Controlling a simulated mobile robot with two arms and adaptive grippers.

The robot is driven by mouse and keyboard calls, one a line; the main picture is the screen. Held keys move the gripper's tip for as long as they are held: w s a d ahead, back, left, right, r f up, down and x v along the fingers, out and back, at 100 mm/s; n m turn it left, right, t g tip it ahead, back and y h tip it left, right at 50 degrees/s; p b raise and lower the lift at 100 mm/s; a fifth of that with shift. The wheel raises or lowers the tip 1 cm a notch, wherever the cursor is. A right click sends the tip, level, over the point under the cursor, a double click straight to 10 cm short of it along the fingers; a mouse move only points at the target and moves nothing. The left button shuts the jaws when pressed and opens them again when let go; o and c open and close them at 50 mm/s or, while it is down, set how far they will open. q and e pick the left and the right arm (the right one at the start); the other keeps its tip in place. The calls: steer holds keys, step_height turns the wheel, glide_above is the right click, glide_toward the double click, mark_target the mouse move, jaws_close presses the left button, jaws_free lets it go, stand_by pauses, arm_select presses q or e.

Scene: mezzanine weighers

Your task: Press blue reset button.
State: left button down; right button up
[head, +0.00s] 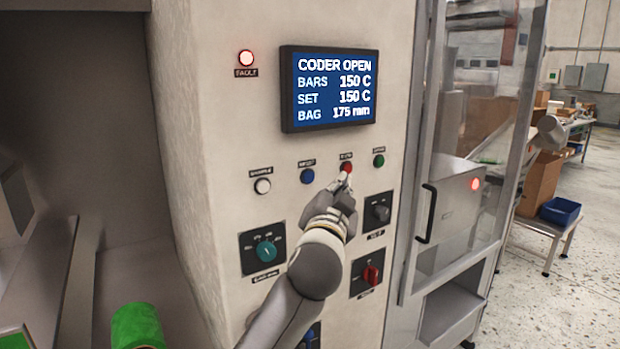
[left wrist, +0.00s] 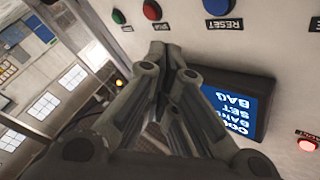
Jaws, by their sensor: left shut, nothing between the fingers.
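The blue reset button (head: 307,176) is on the upright panel, below the screen and left of the red button (head: 347,167). In the left wrist view the blue button (left wrist: 216,5) is cut by the top edge, with its RESET label upside down. My left gripper (head: 345,182) is shut and empty. Its fingertips are in front of the panel by the red button, right of the blue one. The left wrist view shows the fingertips (left wrist: 160,50) near the red button (left wrist: 152,10); I cannot tell whether they touch the panel. My right gripper is not in view.
A white button (head: 262,186) and a green button (head: 379,160) flank the row. The screen (head: 330,88) reads CODER OPEN. The fault lamp (head: 246,58) glows red. Knobs, including a teal one (head: 266,251), sit lower. A glazed guard door (head: 470,150) stands to the right.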

mark_target(309, 177)
arm_select(q)
steer(key=shift+w+a+p, duration=0.15)
steer(key=shift+w+a, duration=0.75)
steer(key=shift+w, duration=0.3)
steer(key=shift+w+a+p, duration=0.15)
steer(key=shift+w+a, duration=0.7)
steer(key=shift+w, duration=0.35)
steer(key=shift+w, duration=0.1)
steer(key=shift+w+a, duration=0.2)
steer(key=shift+a, duration=0.05)
steer(key=shift+w+a+p, duration=0.25)
steer(key=shift+w+p, duration=0.1)
stand_by(0.3)
steer(key=shift+s+d, duration=0.1)
stand_by(0.3)
steer(key=shift+s+d, duration=0.4)
steer(key=shift+s, duration=0.15)
